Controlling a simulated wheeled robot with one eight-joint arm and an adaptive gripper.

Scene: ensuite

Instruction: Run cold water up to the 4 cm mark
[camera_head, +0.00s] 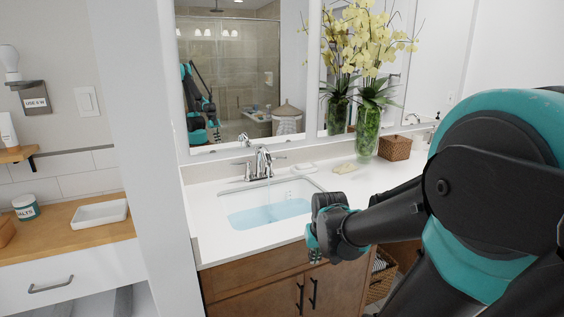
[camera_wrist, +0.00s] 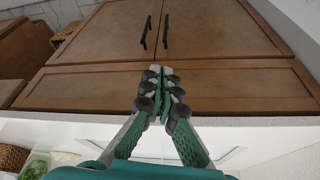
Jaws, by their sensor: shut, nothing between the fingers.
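The chrome faucet (camera_head: 262,162) stands behind the white sink basin (camera_head: 296,190), with a lever on each side. A faint pale stream seems to fall from the spout. Light blue water (camera_head: 268,213) lies in the basin. Depth marks are too small to read. My gripper (camera_head: 313,246) is in front of the counter's front edge, to the right of the basin and away from the faucet. In the wrist view my gripper (camera_wrist: 160,72) has its fingers together and empty, with the cabinet doors (camera_wrist: 215,35) beyond them.
The mirror (camera_head: 240,80) is behind the faucet. A wooden shelf (camera_head: 60,240) with a white tray (camera_head: 100,214) is at left.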

